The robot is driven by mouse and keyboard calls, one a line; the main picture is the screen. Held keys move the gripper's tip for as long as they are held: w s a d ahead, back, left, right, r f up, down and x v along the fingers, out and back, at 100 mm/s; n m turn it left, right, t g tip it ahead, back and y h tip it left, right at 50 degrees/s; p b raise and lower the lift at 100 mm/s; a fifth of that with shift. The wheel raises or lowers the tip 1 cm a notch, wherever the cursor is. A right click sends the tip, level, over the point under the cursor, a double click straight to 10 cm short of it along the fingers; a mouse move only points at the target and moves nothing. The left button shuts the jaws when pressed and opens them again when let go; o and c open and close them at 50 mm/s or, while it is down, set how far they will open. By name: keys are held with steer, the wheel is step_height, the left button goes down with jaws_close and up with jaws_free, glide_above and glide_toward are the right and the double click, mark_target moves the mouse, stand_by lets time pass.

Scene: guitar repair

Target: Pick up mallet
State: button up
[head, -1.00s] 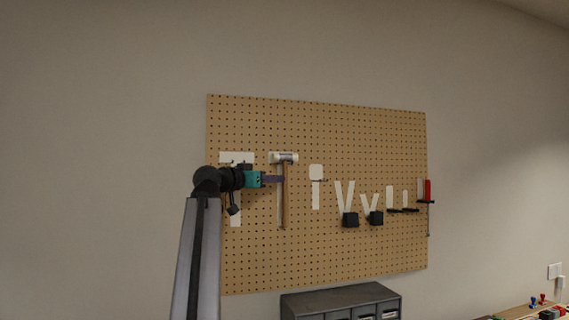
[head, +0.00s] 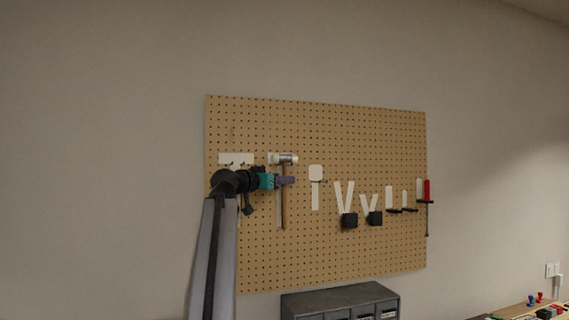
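The mallet (head: 284,159) hangs on the pegboard in the head view, left of the board's middle. It has a pale and metallic head at the top and a thin brown handle hanging straight down. My gripper (head: 287,181), with a teal body and purple fingers, comes in from the left at the upper handle, just below the head. The fingers overlap the handle in the picture. I cannot tell whether they are around it, touching it or only in front of it, or whether they are shut.
The pegboard (head: 330,125) carries white tool outlines and black holders (head: 349,220) to the right. A red-handled tool (head: 427,190) hangs at its right edge. A dark drawer cabinet (head: 340,298) stands below. A bench with small items (head: 540,308) is at lower right.

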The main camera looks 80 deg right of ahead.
steer(key=shift+s+d, duration=0.25)
steer(key=shift+d, duration=0.15)
jaws_close()
